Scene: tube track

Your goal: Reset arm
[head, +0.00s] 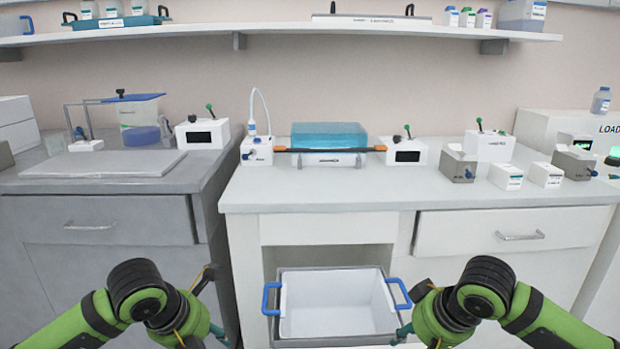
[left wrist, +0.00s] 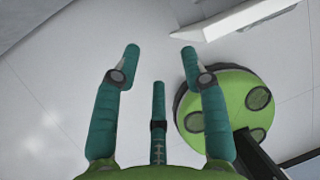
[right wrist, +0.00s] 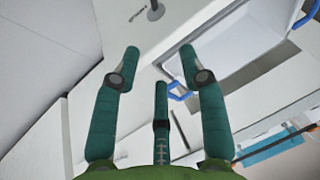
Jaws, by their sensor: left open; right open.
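Both arms, with green and black links, are low at the front of the head view, one on each side of a grey crate (head: 300,341) with blue handles. My left gripper (left wrist: 160,57) is open and empty in the left wrist view, over a plain pale surface. My right gripper (right wrist: 160,55) is open in the right wrist view with nothing between its fingers. A blue handle and a white-walled container show beyond its fingers. In the head view the hands are mostly hidden by the arm links and the frame edge.
A white counter (head: 400,197) stands ahead with a blue-topped device (head: 328,137) and several small instruments. A grey cabinet (head: 110,222) with a flat plate (head: 110,166) is at left. A wall shelf (head: 300,29) holds bottles. The crate sits in the counter's open bay.

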